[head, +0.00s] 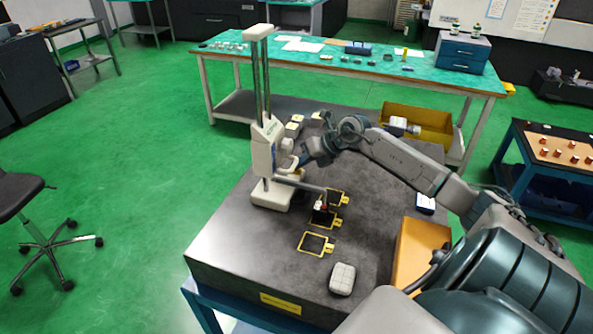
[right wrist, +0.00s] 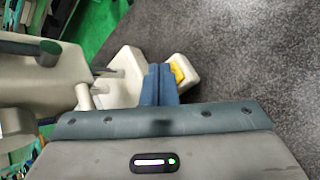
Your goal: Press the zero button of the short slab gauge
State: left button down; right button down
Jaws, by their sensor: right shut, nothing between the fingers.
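A white gauge with a tall twin-rod column (head: 263,85) stands upright on the dark slab (head: 240,235) in the head view. Its white measuring head (head: 263,148) sits low on the column, above a white base (head: 268,196). A grey arm reaches from the head to the right. My right gripper (head: 299,163) is beside the head on its right side. In the right wrist view the blue fingers (right wrist: 160,85) are shut and empty, close to white gauge parts (right wrist: 125,75). I cannot tell whether they touch. The zero button is not distinguishable. My left gripper is not in view.
Yellow frames (head: 303,250) lie on the slab, with a dark block (head: 322,214) near the gauge arm. A pale grey block (head: 342,279) is at the slab's front. An orange box (head: 420,250) is at the right. A green-topped bench (head: 330,72) stands behind.

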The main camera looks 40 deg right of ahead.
aim_at(301, 170)
jog(key=shift+r, duration=0.4)
dwell(0.4)
jog(key=shift+r+p, duration=1.4)
jog(key=shift+r, duration=1.6)
jog(key=shift+r, duration=0.1)
